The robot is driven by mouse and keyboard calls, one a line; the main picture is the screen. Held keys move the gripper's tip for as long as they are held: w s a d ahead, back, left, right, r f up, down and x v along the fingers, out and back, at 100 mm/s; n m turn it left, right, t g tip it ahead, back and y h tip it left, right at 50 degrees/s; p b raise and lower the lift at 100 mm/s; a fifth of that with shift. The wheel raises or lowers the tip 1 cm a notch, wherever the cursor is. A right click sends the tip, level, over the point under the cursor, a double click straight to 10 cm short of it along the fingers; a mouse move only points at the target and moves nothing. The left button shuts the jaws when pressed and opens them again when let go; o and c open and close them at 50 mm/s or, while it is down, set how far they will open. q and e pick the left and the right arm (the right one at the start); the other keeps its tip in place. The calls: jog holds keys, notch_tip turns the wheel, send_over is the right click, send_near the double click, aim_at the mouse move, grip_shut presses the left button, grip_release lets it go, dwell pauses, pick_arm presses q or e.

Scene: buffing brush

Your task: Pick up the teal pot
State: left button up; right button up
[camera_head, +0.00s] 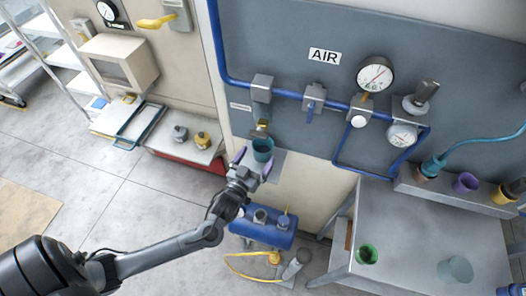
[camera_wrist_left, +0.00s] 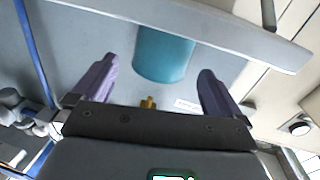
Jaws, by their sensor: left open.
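The teal pot (camera_head: 262,150) stands on a small grey shelf against the blue-grey wall panel, below a brass outlet. My left gripper (camera_head: 252,163) is just in front of the pot, with its purple fingers spread. In the left wrist view the pot (camera_wrist_left: 163,55) shows ahead, between and beyond the open fingers of the left gripper (camera_wrist_left: 155,85). The fingers look apart from the pot, and nothing is held. My right gripper is not in view.
A blue compressor tank (camera_head: 263,232) stands on the floor below the shelf. A grey table (camera_head: 420,240) at right holds a green pot (camera_head: 367,254). Blue pipe (camera_head: 330,103) and gauges (camera_head: 375,74) run along the panel. Open floor (camera_head: 130,190) lies at left.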

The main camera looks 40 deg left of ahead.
aim_at(264, 145)
pick_arm(q)
jog(key=shift+x, duration=3.3)
jog(key=shift+f, duration=0.2)
jog(key=shift+c, duration=0.3)
jog(key=c, duration=0.9)
jog(key=shift+c, duration=0.3)
jog(key=shift+s+r, duration=0.1)
